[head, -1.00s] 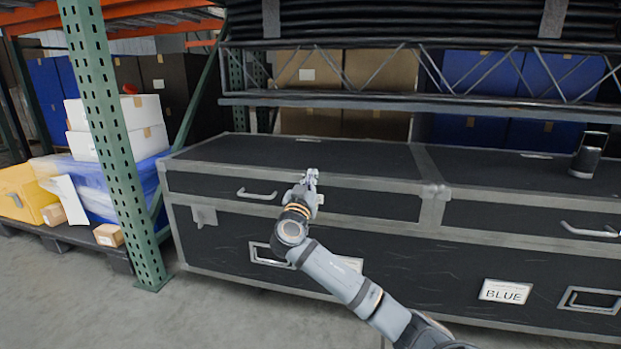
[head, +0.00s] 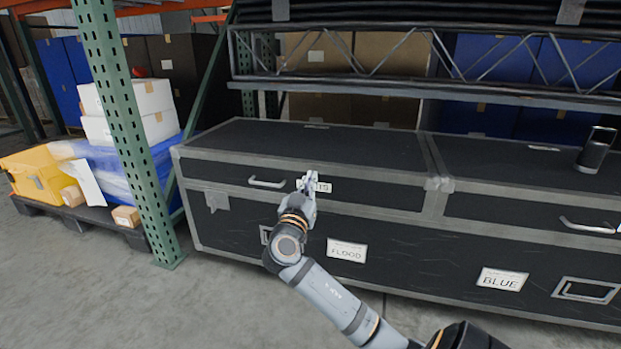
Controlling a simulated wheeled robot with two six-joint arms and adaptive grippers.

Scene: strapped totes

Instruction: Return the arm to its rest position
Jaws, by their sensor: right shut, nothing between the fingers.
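My right arm reaches in from the bottom right of the head view. Its gripper (head: 309,182) is shut and empty, in front of the left black case (head: 300,137). The gripper partly covers a white label (head: 323,187) on the case's upper front, just right of a metal handle (head: 267,182). I cannot tell how far the fingertips are from the case front. My left gripper does not show.
A right-hand black case (head: 520,165) carries a dark cylindrical lantern-like object (head: 595,149). Labels read FLOOD (head: 346,251) and BLUE (head: 502,282). A green rack post (head: 128,140) stands left, before a pallet with a yellow tote (head: 35,172). Grey floor (head: 110,300) is clear at front left.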

